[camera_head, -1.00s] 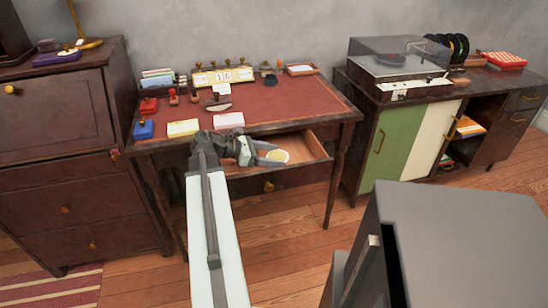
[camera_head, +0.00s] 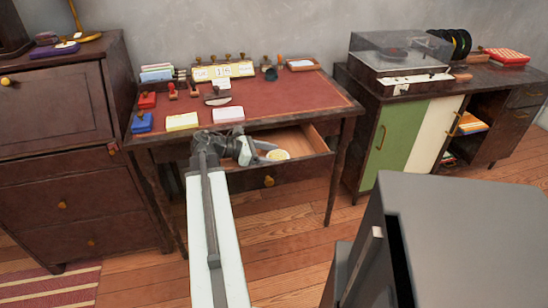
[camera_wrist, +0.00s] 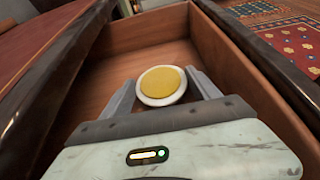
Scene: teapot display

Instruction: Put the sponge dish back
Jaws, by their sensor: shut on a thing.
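The sponge dish is a small round white dish (camera_wrist: 147,101) with a yellow sponge (camera_wrist: 161,81) in it. My gripper (camera_wrist: 161,88) is shut on it, with one finger on each side of the dish in the wrist view. The dish also shows in the head view (camera_head: 277,155), at the tip of my gripper (camera_head: 268,152). It is over or inside the open desk drawer (camera_head: 310,154). I cannot tell whether the dish touches the drawer floor. My gripper and arm hide the drawer's left part.
The red-topped desk (camera_head: 285,98) holds pads, several stamps, a date block (camera_head: 224,72) and a small tray (camera_head: 302,64). A cabinet with a record player (camera_head: 400,60) stands at right, a dark dresser (camera_head: 60,150) at left. The drawer walls rise around my gripper.

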